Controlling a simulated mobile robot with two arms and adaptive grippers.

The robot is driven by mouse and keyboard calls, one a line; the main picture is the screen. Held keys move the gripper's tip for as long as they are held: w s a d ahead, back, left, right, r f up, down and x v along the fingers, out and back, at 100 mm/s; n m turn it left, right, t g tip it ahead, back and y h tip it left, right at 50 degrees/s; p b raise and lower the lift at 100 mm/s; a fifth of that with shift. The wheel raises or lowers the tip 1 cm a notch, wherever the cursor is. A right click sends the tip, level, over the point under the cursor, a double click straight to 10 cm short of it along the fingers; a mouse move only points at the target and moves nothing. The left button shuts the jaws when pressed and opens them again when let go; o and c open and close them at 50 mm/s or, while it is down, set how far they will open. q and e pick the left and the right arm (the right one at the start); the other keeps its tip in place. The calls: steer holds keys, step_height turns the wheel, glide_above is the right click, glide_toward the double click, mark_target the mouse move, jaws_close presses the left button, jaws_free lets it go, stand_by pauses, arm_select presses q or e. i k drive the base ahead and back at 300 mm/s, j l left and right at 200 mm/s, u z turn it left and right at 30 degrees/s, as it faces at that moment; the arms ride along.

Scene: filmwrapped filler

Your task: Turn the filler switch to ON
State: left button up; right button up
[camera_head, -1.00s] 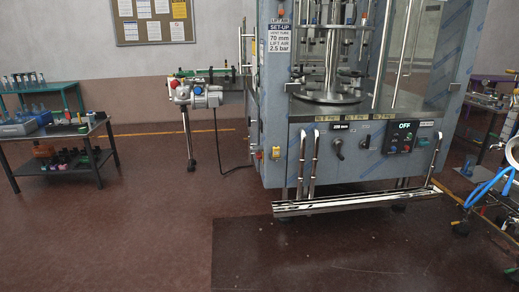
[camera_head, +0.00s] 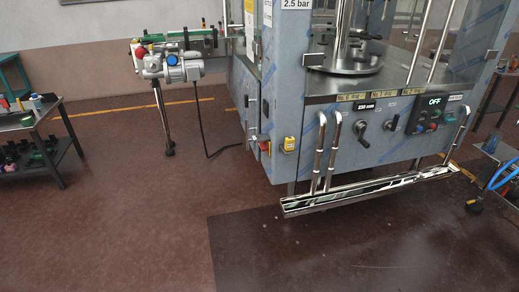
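The filler machine (camera_head: 340,140) stands at centre right, with a grey-blue cabinet partly covered in film. On its right front is a black control panel (camera_head: 428,114) with a display reading OFF (camera_head: 434,101) and small coloured buttons or knobs under it. Left of the panel are a black rotary handle (camera_head: 390,124) and a crank handle (camera_head: 361,133), below a small display reading about 230 mm (camera_head: 366,107). A yellow switch box (camera_head: 289,144) sits on the cabinet's left corner. Which control is the filler switch I cannot tell. Neither of my grippers is in view.
A chrome rail and tray (camera_head: 370,190) stick out along the machine's front. A motor unit on a stand (camera_head: 165,68) is at left, with a cable to the floor. A dark table (camera_head: 30,120) is far left. Blue hoses (camera_head: 505,172) are at right. The front floor is clear.

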mark_target(264, 145)
steer(key=i+j+u, duration=0.4)
steer(key=i, duration=0.5)
steer(key=i+u, duration=0.4)
steer(key=i, duration=0.45)
steer(key=i+j+z, duration=0.1)
steer(key=i+z, duration=0.35)
steer(key=i+j+z, duration=0.25)
steer(key=i+z, duration=0.15)
steer(key=i, duration=0.1)
